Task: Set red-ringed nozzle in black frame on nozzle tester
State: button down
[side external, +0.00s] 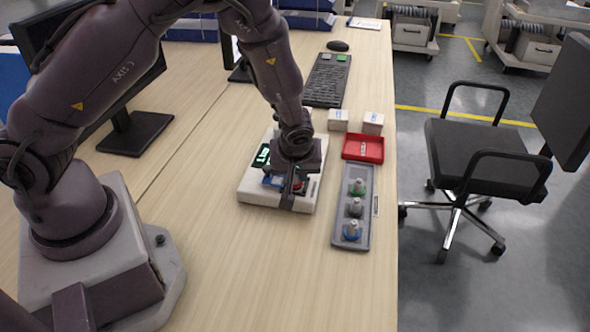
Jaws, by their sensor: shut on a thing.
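The nozzle tester (252,196) is a pale box on the wooden table, with a lit green display (263,155) and a blue part on its top. My gripper (291,197) is low over the tester's front right part. It is shut on the red-ringed nozzle (299,185), of which only a small red patch shows between the fingers. The black frame is hidden or merges with my dark gripper, so I cannot tell whether the nozzle touches it or sits in it.
A grey tray (338,238) right of the tester holds upright nozzles with green, dark and blue rings. Behind it are a red tray (376,148) with a small pale item and two white boxes (338,120). A keyboard (327,80) lies farther back. The front table is clear.

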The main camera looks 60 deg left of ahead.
jog(key=shift+f, duration=0.25)
jog(key=c, duration=1)
grip_release()
jog(key=shift+c, duration=0.2)
jog(key=shift+o, duration=0.7)
jog(key=shift+s+a, duration=0.1)
jog(key=shift+s, duration=0.05)
jog(key=shift+f, duration=0.1)
jog(key=v, duration=1.3)
jog(key=shift+w, duration=0.3)
